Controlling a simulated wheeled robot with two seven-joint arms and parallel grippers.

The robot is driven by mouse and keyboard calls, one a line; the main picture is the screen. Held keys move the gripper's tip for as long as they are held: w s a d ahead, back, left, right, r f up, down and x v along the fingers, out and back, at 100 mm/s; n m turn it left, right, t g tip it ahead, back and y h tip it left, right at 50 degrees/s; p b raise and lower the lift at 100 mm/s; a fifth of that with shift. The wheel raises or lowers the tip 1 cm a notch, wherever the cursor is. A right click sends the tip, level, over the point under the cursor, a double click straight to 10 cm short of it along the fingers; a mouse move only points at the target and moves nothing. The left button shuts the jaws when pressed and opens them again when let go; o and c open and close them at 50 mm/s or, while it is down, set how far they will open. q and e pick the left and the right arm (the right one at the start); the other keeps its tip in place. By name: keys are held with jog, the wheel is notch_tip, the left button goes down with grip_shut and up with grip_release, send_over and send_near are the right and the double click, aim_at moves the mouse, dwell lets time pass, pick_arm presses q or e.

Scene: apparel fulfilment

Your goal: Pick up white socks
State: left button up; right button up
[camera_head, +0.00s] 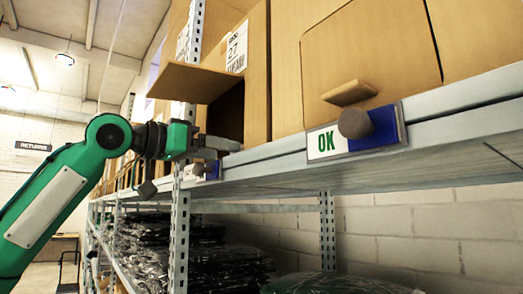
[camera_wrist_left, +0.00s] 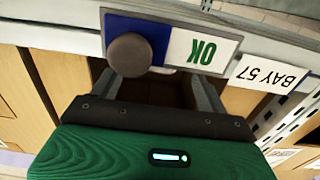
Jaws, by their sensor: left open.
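No white socks show in either view. My left gripper (camera_head: 222,143) is at the shelf edge, at the lower front of an open cardboard box (camera_head: 257,80). The box's flap (camera_head: 190,82) sticks out above the gripper, and its inside is dark, so its contents are hidden. In the left wrist view my left gripper (camera_wrist_left: 150,88) has its two fingers spread apart, with nothing seen between them but a dark opening. My right gripper is not in view.
A grey shelf beam (camera_head: 450,115) carries an OK sign (camera_head: 325,143) with a round knob (camera_head: 354,123). In the left wrist view the OK sign (camera_wrist_left: 200,50) and a BAY 57 label (camera_wrist_left: 270,73) are close to the fingers. A metal upright (camera_head: 180,225) stands below; dark bagged items (camera_head: 225,260) fill the lower shelf.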

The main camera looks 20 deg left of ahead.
pick_arm(q)
jog(key=shift+w+d, duration=0.25)
jog(key=shift+w, duration=0.2)
jog(key=shift+w+d, duration=0.15)
jog(key=shift+w, duration=0.05)
jog(key=p+x, duration=0.1)
jog(key=x, duration=0.1)
jog(key=r+p+x, duration=0.1)
jog(key=p+x, duration=0.1)
jog(key=shift+w, duration=0.1)
jog(key=shift+w+d+f+p, duration=0.2)
jog(key=shift+w+d+p, duration=0.05)
jog(key=shift+w+p, duration=0.1)
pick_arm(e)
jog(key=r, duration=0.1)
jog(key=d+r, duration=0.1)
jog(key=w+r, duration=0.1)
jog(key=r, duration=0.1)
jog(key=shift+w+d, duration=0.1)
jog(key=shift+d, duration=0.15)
pick_arm(q)
jog(key=shift+s+a, duration=0.1)
jog(key=shift+c, duration=0.3)
jog(key=c, duration=1)
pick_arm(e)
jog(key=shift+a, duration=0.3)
